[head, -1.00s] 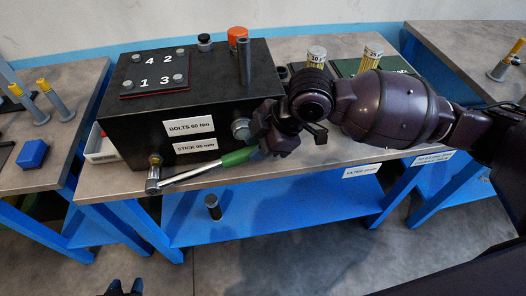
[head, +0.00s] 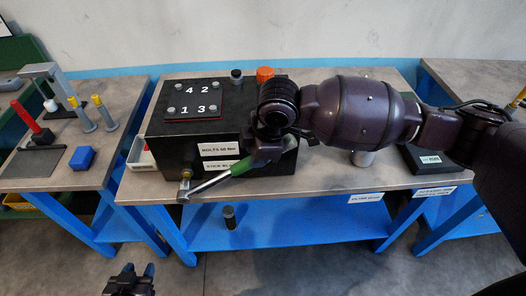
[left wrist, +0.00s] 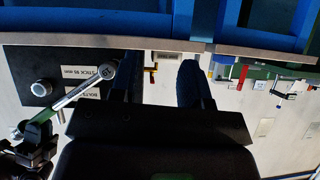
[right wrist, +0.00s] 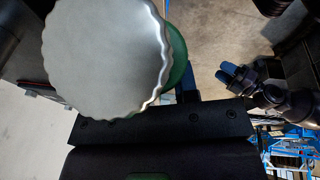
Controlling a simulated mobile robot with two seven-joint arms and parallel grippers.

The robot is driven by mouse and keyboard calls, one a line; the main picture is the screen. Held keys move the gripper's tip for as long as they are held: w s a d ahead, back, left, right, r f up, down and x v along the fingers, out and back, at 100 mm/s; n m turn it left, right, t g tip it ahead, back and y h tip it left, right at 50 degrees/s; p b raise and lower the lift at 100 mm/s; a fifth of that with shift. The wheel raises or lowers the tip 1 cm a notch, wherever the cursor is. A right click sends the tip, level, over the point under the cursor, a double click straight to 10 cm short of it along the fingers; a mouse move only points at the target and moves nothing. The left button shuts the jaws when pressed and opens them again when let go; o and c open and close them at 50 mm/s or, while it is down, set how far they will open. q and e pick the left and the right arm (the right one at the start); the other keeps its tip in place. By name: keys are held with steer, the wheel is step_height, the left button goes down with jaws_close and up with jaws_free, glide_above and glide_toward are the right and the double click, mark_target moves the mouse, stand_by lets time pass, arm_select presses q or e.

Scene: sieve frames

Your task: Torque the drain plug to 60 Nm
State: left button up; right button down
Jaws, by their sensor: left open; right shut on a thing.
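My right gripper (head: 268,150) is shut on the green handle. The wrench also shows in the left wrist view (left wrist: 75,93). In the right wrist view, a silver scalloped disc (right wrist: 105,55) fills the upper left, green behind it. My left gripper (head: 130,279) is open and empty, low in front of the bench.
A plate numbered 1 to 4 (head: 195,106) with several bolts tops the block, near an orange cap (head: 264,74). A dark cylinder (head: 229,217) stands on the blue lower shelf. The left table holds a blue block (head: 81,158). The floor before the bench is clear.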

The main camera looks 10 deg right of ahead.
steer(key=a+r+p, duration=0.1)
steer(key=a+r+h+p, duration=0.1)
steer(key=p, duration=0.1)
steer(key=shift+r, duration=0.35)
steer(key=shift+a+r+h+p, duration=0.3)
steer(key=shift+a+p, duration=0.05)
steer(key=shift+p, duration=0.35)
steer(key=shift+w+a+r, duration=0.1)
steer(key=shift+a, duration=0.05)
arm_select(q)
steer(key=r, duration=0.2)
steer(key=s+r, duration=0.1)
steer(key=r, duration=0.1)
steer(key=shift+a+r+p, duration=0.15)
steer(key=shift+p, duration=0.15)
steer(key=shift+w+r, duration=0.25)
steer(key=shift+r+p, duration=0.4)
steer(key=shift+r, duration=0.05)
arm_select(e)
steer(key=shift+a+r, duration=0.1)
steer(key=shift+r, duration=0.05)
arm_select(q)
steer(key=shift+r+p, duration=0.15)
steer(key=shift+p, duration=0.15)
steer(key=shift+s, duration=0.1)
